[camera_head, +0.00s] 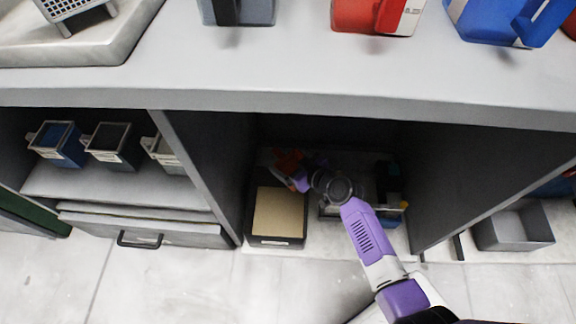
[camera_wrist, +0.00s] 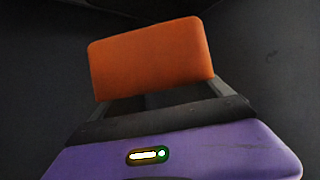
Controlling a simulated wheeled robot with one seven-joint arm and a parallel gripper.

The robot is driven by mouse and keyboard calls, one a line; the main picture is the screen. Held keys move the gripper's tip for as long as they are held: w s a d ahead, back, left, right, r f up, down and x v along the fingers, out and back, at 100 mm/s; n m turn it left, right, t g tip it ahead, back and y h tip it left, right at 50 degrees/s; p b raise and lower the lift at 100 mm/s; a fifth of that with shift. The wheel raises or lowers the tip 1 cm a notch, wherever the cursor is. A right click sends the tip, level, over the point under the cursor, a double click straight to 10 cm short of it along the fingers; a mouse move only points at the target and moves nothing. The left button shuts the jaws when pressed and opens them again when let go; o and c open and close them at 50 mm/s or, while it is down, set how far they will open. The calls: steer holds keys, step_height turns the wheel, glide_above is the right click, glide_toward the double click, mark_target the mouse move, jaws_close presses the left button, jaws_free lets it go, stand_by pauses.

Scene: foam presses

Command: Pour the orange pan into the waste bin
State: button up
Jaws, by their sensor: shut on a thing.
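The orange pan (camera_head: 289,158) is inside the dark open compartment under the counter, partly hidden by my arm and shadow. In the wrist view the orange pan (camera_wrist: 152,58) shows as a plain orange face between dark walls. My gripper (camera_head: 303,178) is shut on it, and its fingers (camera_wrist: 168,100) show just below the pan in the wrist view. The pan appears above the back of a black box with a tan inside (camera_head: 278,212). This box may be the waste bin, but I cannot tell for sure. The pan's contents and tilt are not clear.
Compartment walls (camera_head: 455,170) stand close on both sides, with the counter (camera_head: 300,70) above. Dark items (camera_head: 388,185) lie right of my arm. Several small containers (camera_head: 110,145) sit on the left shelf. A grey open box (camera_head: 513,228) is at the right. Jugs (camera_head: 375,15) stand on the counter.

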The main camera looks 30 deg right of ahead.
mark_target(289, 168)
steer(key=shift+r, duration=0.1)
stand_by(0.3)
steer(key=shift+r+p, duration=1.05)
steer(key=shift+r, duration=0.4)
